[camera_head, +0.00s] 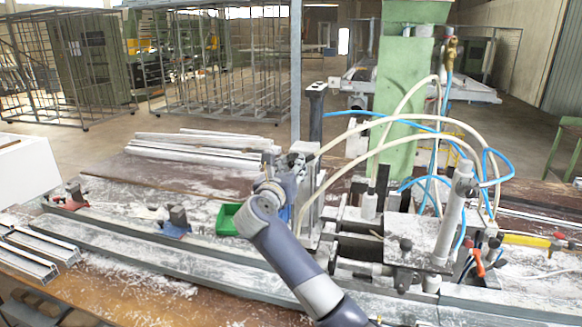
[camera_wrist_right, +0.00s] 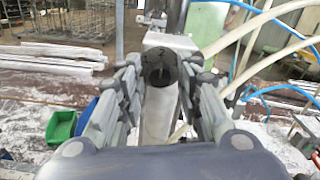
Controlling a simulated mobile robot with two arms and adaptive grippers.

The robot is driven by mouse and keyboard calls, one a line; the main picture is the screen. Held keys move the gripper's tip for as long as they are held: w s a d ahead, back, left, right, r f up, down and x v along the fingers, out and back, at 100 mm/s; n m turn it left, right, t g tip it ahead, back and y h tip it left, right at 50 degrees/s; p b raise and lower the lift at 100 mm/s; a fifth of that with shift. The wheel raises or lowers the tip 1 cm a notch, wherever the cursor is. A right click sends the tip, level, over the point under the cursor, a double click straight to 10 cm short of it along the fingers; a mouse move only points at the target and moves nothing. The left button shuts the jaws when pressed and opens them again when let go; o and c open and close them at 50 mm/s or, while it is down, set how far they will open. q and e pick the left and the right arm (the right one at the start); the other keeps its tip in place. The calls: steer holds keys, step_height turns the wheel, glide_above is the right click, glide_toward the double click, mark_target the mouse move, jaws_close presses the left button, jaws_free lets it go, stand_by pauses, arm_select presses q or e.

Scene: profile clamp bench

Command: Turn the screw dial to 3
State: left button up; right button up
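The screw dial (camera_wrist_right: 160,68) is a dark round knob on the end of a pale cylinder. In the head view, my right gripper (camera_head: 290,163) is at the clamp machine's left post, and the dial is mostly hidden there. My left gripper is not in view.
The clamp machine (camera_head: 418,248), with hoses and a green column (camera_head: 403,75), stands just right of my gripper. A green bin (camera_head: 228,219) is close on the left. Metal profiles (camera_head: 190,146) lie on the dusty bench behind. Blue hoses (camera_head: 400,118) arch near the gripper.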

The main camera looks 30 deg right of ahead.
jaws_close()
steer(key=shift+a+f+m+b, duration=0.15)
steer(key=shift+m+b, duration=0.15)
steer(key=shift+b, duration=0.25)
steer(key=shift+m+b, duration=5.7)
steer(key=shift+b, duration=3)
steer(key=o, duration=0.5)
jaws_free()
